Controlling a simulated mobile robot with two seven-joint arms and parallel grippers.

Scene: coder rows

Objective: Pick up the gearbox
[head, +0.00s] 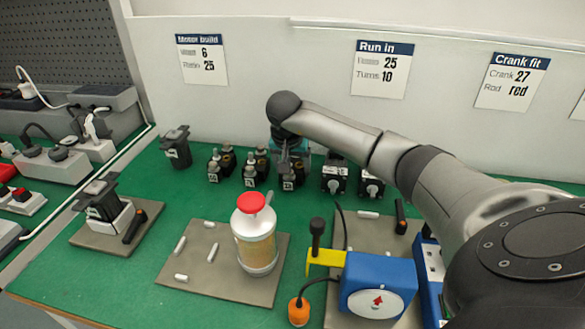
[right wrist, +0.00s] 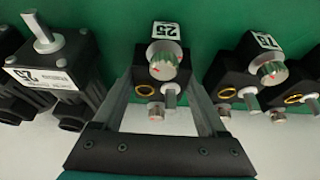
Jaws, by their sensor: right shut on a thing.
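The gearbox (right wrist: 166,67) is a small black block with a silver round shaft, a brass ring and a white label reading 25. In the right wrist view it sits between the two fingers of my right gripper (right wrist: 163,85), which is shut on it. In the head view my right gripper (head: 290,160) reaches down into the back row, and the gearbox (head: 289,181) shows just below it. I cannot tell whether it is still touching the green table. My left gripper is not in view.
Similar gearboxes (head: 214,170) stand close on the left, and black motors (head: 334,179) with silver shafts on the right. A red-topped jar (head: 256,240) stands on a grey mat (head: 187,282). A blue device (head: 378,286) is at front right.

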